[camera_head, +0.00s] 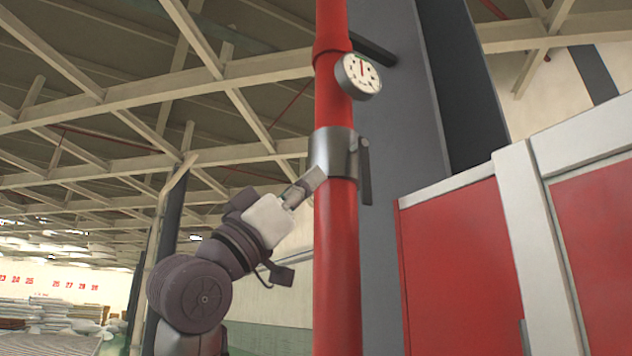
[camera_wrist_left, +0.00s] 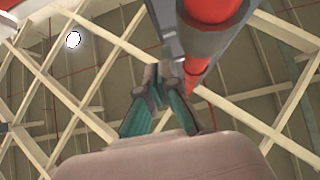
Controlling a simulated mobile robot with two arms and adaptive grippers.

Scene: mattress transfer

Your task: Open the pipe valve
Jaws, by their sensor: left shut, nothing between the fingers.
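A red vertical pipe (camera_head: 336,240) runs from top to bottom in the head view. A grey metal valve collar (camera_head: 334,155) wraps around it. A dark lever handle (camera_head: 366,172) is on the collar's right side, pointing straight down. My left gripper (camera_head: 318,179) is shut and empty, its tips close to the lower left of the collar; I cannot tell whether they touch. In the left wrist view the shut fingers (camera_wrist_left: 151,80) point up beside the red pipe (camera_wrist_left: 194,74). My right gripper is not in view.
A round white gauge (camera_head: 359,76) sits on the pipe above the collar. A grey column (camera_head: 390,110) stands right behind the pipe. Red panels with a pale frame (camera_head: 455,270) fill the lower right. Open hall space lies to the left.

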